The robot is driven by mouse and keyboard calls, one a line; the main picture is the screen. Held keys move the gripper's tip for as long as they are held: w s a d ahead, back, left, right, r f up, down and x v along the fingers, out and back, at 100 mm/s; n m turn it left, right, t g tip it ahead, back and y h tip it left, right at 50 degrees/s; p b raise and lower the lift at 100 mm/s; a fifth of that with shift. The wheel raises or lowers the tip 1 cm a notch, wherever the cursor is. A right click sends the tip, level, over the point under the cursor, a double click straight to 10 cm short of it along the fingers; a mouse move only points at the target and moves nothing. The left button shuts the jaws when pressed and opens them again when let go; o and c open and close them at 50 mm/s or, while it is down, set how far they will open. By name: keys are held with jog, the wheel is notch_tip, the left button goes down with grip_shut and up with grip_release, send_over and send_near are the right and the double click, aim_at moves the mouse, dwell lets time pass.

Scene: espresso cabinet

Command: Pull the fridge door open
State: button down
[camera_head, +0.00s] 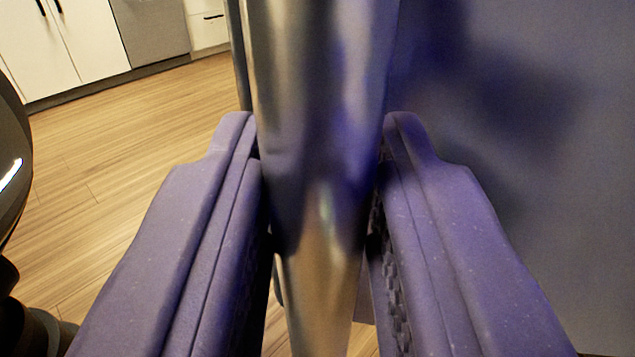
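A shiny metal bar, the fridge door handle (318,80), runs upright through the middle of the view. My gripper (320,190) has its two purple fingers on either side of the handle, and both finger pads press close against it. The fridge door (540,130) is the grey surface filling the right side, with a dark shadow on it. The fridge's edges and the rest of the door are out of view, so I cannot tell whether the door stands ajar.
Wooden floor (130,140) lies open on the left. White cabinets (50,45) with black handles and a grey panel (150,30) stand at the back left. A dark rounded object (12,160) is at the left edge.

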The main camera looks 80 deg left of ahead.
jog(key=c, duration=1)
grip_release()
jog(key=shift+w, duration=0.1)
jog(key=d, duration=0.5)
jog(key=d+p, duration=0.1)
jog(key=d, duration=0.1)
jog(key=shift+s+d, duration=0.35)
jog(key=shift+d, duration=0.05)
